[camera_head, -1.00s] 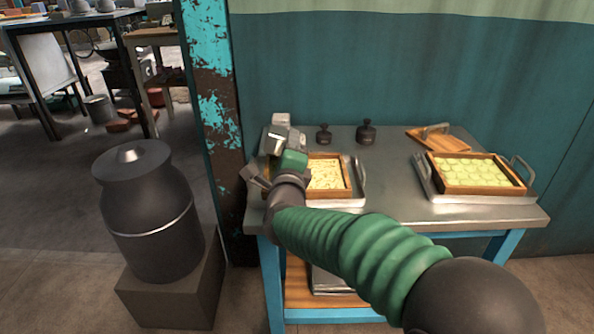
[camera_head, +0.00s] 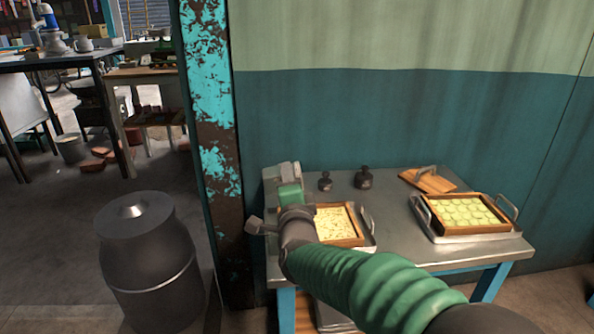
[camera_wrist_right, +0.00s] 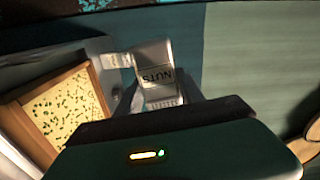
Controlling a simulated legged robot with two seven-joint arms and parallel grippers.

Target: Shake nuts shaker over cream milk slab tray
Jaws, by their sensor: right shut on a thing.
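My right gripper (camera_head: 289,188) is shut on the nuts shaker (camera_wrist_right: 160,80), a pale metal container with a dark "NUTS" label in the right wrist view. In the head view the hand hides most of the shaker. The gripper is beside and above the left part of the cream milk slab tray (camera_head: 372,236), a metal tray with handles. A wooden frame (camera_head: 358,226) on it holds a pale cream slab (camera_head: 336,223). In the right wrist view the slab (camera_wrist_right: 66,112) shows many dark greenish specks and lies left of the shaker. My left gripper is not in view.
A second metal tray (camera_head: 420,217) with a wooden frame of green-yellow rounds stands at the table's right. Two dark weights (camera_head: 363,178) and a wooden press board (camera_head: 428,181) stand at the back. A dark milk can (camera_head: 150,255) stands left of the table.

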